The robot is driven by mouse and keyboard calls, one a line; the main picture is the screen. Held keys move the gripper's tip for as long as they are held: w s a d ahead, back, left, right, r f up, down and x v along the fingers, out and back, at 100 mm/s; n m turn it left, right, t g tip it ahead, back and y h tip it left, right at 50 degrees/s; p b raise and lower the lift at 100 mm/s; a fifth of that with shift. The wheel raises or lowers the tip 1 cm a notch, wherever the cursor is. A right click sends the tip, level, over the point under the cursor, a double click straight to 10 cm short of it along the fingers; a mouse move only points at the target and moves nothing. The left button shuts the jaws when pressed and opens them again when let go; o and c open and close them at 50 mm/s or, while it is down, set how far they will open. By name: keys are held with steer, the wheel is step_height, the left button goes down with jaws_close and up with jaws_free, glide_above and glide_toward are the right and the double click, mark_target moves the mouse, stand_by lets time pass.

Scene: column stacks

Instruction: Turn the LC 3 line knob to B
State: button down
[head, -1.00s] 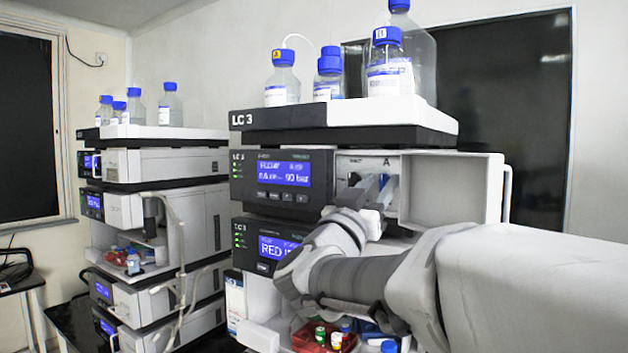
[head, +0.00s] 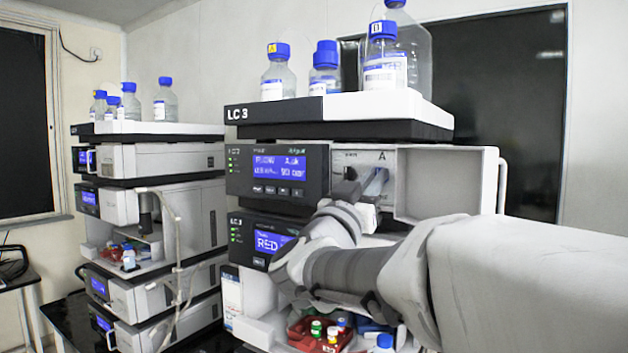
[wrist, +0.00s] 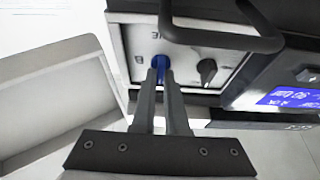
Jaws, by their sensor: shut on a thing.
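The LC 3 stack (head: 288,112) stands at the centre of the head view. On its upper module, a pale panel (head: 357,158) carries a black knob on the left and a blue knob (head: 376,181) below a letter A. In the wrist view the blue knob (wrist: 164,70) sits between my fingertips, and the black knob (wrist: 207,71) is to its right, untouched. My gripper (wrist: 164,82) is shut on the blue knob. The fingers hide part of it, so I cannot tell its exact pointing.
A dark bar handle (wrist: 225,38) crosses close to the panel in the wrist view. Bottles (head: 385,70) stand on top of the stack. A red tray (head: 305,338) with vials is below my arm.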

steer(key=shift+f+m, duration=0.1)
steer(key=shift+m, duration=0.2)
steer(key=m+g+h+b, duration=0.1)
steer(key=m, duration=0.1)
steer(key=m+h+b, duration=0.1)
steer(key=b, duration=0.1)
steer(key=shift+f+m+g, duration=0.1)
steer(key=shift+m+g, duration=0.3)
steer(key=m+g+b, duration=0.1)
steer(key=m, duration=0.2)
steer(key=m+g+h+b, duration=0.1)
steer(key=m+g, duration=0.1)
steer(key=m, duration=0.2)
steer(key=shift+m+h+b, duration=0.3)
steer(key=shift+b, duration=0.05)
steer(key=m+g, duration=0.1)
steer(key=m, duration=0.1)
steer(key=m+g, duration=0.1)
steer(key=m, duration=0.2)
steer(key=shift+r+g+b, duration=0.2)
steer(key=shift+g+b, duration=0.1)
steer(key=m, duration=0.2)
steer(key=m+g+y, duration=0.1)
steer(key=m, duration=0.2)
steer(key=shift+g, duration=0.3)
steer(key=shift+y, duration=0.3)
steer(key=c, duration=0.9)
jaws_free()
steer(key=shift+c, duration=0.2)
